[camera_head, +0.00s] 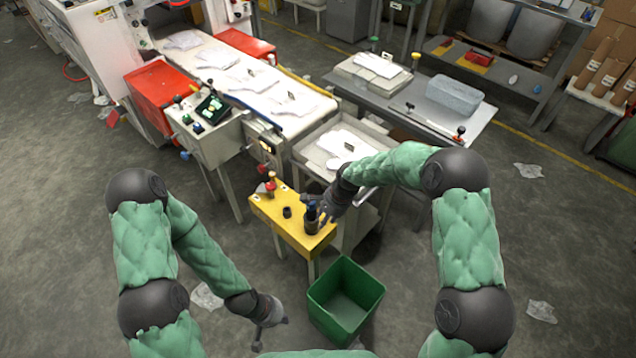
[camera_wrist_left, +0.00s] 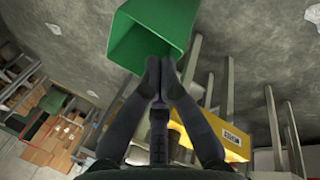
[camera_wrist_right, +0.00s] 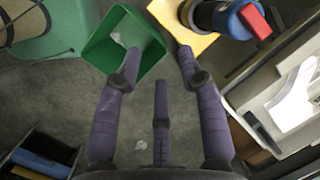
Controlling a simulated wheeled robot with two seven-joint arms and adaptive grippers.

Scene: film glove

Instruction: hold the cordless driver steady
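A small dark upright thing with blue on it (camera_head: 311,214), which looks like the cordless driver, stands on the yellow stand (camera_head: 268,208). In the right wrist view a blue and dark round thing with a red block (camera_wrist_right: 232,16) shows at the top right, probably the same thing. My right gripper (camera_head: 322,210) is close beside it in the head view. In the right wrist view its fingers (camera_wrist_right: 158,55) are apart, with nothing between them. My left gripper (camera_head: 258,340) hangs low left of the green bin, its fingertips (camera_wrist_left: 160,68) together and empty.
A green bin (camera_head: 318,312) stands on the floor in front of the yellow stand. A dark cup-like piece (camera_head: 287,212) and a red-topped piece (camera_head: 270,184) are on the stand. A tray with white gloves (camera_head: 345,142) and a conveyor (camera_head: 300,122) are behind.

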